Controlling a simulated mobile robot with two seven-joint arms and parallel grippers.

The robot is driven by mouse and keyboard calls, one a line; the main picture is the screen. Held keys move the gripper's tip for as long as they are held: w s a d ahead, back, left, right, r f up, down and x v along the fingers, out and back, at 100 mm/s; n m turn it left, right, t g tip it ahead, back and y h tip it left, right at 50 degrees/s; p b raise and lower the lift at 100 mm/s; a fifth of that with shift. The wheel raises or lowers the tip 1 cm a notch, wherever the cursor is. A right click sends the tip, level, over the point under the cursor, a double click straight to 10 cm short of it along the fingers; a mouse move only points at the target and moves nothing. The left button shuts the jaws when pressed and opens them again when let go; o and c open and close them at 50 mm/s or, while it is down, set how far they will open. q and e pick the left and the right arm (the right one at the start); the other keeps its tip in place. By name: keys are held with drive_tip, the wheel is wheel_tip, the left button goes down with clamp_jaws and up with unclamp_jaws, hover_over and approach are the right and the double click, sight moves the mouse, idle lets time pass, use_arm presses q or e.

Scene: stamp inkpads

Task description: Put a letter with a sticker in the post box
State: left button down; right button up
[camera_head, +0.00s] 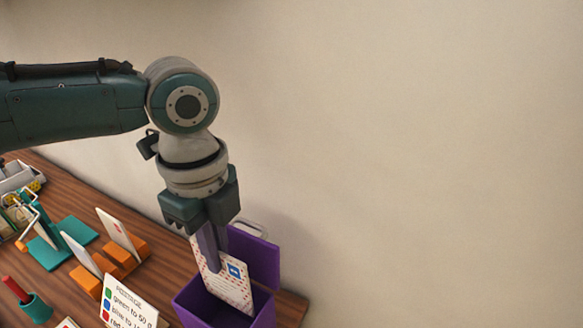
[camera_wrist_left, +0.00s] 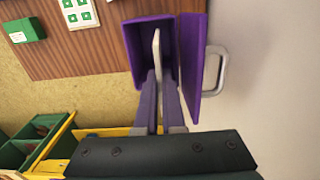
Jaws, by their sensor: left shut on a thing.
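My left gripper (camera_head: 214,262) is shut on a white letter (camera_head: 232,287) with a patterned border and a blue sticker. It holds the letter upright at the mouth of the purple post box (camera_head: 264,312). The post box lid (camera_head: 255,257) stands open towards the wall. In the left wrist view the gripper fingers (camera_wrist_left: 158,88) pinch the letter (camera_wrist_left: 156,48), seen edge-on over the post box opening (camera_wrist_left: 131,45), beside the lid (camera_wrist_left: 192,65). How deep the letter's lower edge reaches is unclear. My right gripper is in neither view.
Two more letters stand in orange holders (camera_head: 132,258) left of the box. A postage sign (camera_head: 128,302), a teal cup (camera_head: 37,308) with a red-handled item and a teal stand (camera_head: 48,255) are on the wooden table. The wall is close behind the box.

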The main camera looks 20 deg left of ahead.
use_arm(q)
drive_tip(key=shift+f, duration=0.2)
drive_tip(key=c, duration=0.9)
unclamp_jaws()
drive_tip(key=shift+c, duration=0.2)
drive_tip(key=shift+r, duration=0.15)
wheel_tip(320, 180, up, 6)
drive_tip(key=p, duration=0.6)
drive_tip(key=shift+d, duration=0.1)
